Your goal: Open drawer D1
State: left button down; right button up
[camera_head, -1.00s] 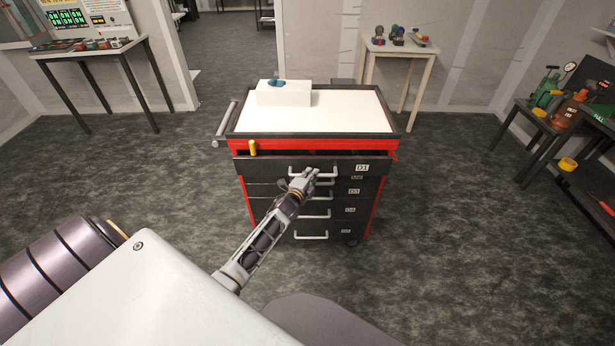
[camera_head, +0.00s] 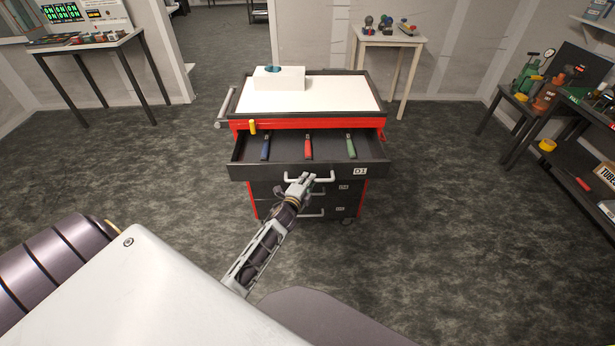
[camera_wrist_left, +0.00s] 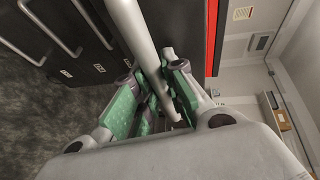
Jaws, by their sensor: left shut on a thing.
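Drawer D1 (camera_head: 240,171) is the top drawer of a red and black tool cart (camera_head: 352,123). It stands pulled well out, and its inside shows. My left gripper (camera_head: 303,180) is shut on the drawer's pale bar handle (camera_head: 325,180). In the left wrist view the handle (camera_wrist_left: 133,25) runs between the green-padded fingers (camera_wrist_left: 165,95). Three tools lie in the drawer, with blue (camera_head: 265,149), red (camera_head: 308,148) and green (camera_head: 351,147) handles. My right gripper is not in view.
A white box (camera_head: 280,80) stands on the cart's white top. Lower drawers below D1 are shut. A side table (camera_head: 83,50) stands at the left, a small table (camera_head: 388,42) at the back, and a bench (camera_head: 540,120) at the right. The floor around the cart is clear.

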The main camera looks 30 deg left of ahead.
pick_arm(q)
jog(key=shift+s+d, duration=0.35)
jog(key=shift+s, duration=0.25)
jog(key=shift+s+d, duration=0.35)
jog(key=shift+s, duration=0.2)
jog(key=c, duration=1.5)
grip_release()
jog(key=shift+o, duration=0.2)
jog(key=v, duration=1.2)
jog(key=shift+a, duration=0.1)
